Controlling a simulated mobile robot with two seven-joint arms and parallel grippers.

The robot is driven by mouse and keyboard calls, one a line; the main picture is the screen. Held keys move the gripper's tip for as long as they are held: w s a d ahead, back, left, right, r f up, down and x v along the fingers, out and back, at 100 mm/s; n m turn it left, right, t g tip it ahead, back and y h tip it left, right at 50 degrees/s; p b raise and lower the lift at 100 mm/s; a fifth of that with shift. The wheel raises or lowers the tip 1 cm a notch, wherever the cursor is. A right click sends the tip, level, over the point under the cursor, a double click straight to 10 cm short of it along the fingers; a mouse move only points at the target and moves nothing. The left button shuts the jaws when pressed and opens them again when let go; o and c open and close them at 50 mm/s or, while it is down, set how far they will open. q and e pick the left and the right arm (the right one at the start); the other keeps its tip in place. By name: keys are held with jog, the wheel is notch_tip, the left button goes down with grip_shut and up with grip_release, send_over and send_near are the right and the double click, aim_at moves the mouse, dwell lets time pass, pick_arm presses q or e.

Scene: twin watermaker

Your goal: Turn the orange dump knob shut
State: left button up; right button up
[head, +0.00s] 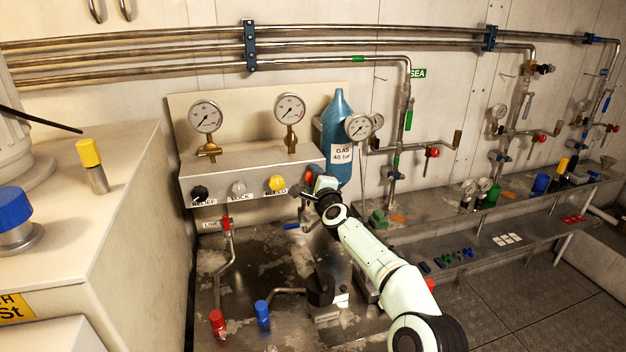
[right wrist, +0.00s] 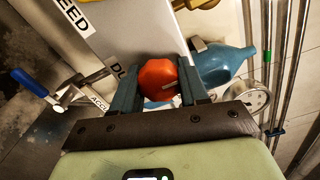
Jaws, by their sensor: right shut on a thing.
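The orange dump knob (right wrist: 158,79) sits on the sloped panel face, between the two fingers of my right gripper (right wrist: 160,88) in the right wrist view. The fingers are shut on it from both sides. In the head view the knob is a small orange patch (head: 312,170) at the panel's right end, partly hidden by my right gripper (head: 318,184). The panel label beside the knob is partly covered by a finger. My left gripper is not in view.
Black, white and yellow knobs (head: 277,183) line the panel (head: 240,180) to the left. The blue gas bottle (head: 340,140) stands close by on the right, with a gauge (head: 358,127) beside it. A blue-handled lever (right wrist: 29,82) is below the panel.

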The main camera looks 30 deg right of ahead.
jog(key=shift+s+d+r, duration=0.1)
jog(key=shift+d+r, duration=0.05)
jog(key=shift+d, duration=0.15)
jog(key=o, duration=0.9)
jog(key=shift+o, duration=0.8)
jog(key=shift+a, duration=0.1)
pick_arm(q)
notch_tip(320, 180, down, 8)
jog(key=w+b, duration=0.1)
jog(key=b, duration=0.8)
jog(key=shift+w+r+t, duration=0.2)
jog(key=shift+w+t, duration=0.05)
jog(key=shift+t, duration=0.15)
pick_arm(e)
jog(key=v, duration=1.3)
jog(key=shift+s, duration=0.15)
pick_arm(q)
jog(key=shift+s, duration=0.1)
